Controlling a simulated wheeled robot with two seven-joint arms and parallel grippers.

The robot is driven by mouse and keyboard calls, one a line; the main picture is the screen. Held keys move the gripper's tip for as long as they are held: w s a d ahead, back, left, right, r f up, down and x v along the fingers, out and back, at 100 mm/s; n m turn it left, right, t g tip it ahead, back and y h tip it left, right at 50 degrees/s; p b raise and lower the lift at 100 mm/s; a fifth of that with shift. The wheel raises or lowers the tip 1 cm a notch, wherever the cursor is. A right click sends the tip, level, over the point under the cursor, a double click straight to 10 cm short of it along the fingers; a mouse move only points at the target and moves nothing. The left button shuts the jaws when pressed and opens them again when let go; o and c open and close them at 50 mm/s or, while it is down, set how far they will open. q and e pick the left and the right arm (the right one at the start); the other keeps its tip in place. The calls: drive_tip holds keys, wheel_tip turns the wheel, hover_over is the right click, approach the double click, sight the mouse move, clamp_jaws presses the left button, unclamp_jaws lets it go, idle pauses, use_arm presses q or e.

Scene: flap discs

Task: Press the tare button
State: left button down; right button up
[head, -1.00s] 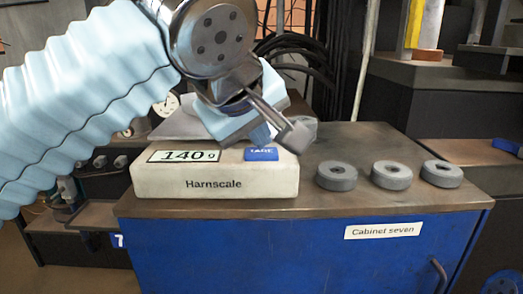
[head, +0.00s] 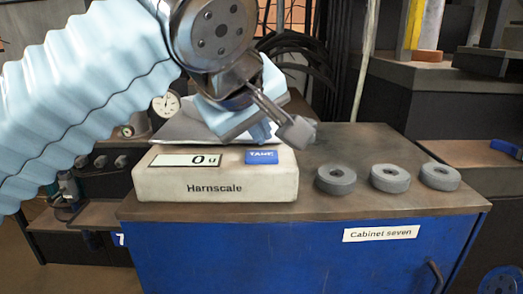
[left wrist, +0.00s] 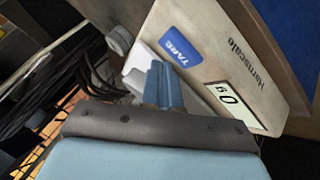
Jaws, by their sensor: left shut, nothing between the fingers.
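The white Harnscale scale (head: 250,188) stands on the cabinet top. Its blue tare button (head: 262,157) is on the sloped front, right of the display (head: 186,160), which reads 0. In the left wrist view the button (left wrist: 180,46) and the display (left wrist: 235,106) also show, the display reading 0 g. My left gripper (head: 262,131) is shut and empty, its pale blue fingertips just above and behind the button in the head view. The fingers (left wrist: 163,86) appear apart from the button in the left wrist view. My arm hides part of the scale's pan. My right gripper is not in view.
Three grey flap discs (head: 336,179), (head: 390,178), (head: 440,176) lie in a row on the cabinet top (head: 400,206), right of the scale. A dial gauge (head: 166,104) and cables stand behind. The cabinet top behind the discs is clear.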

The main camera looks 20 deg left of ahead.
sight(258, 157)
use_arm(q)
wheel_tip(258, 157, up, 5)
drive_tip(key=p, duration=0.4)
drive_tip(key=shift+p, duration=0.4)
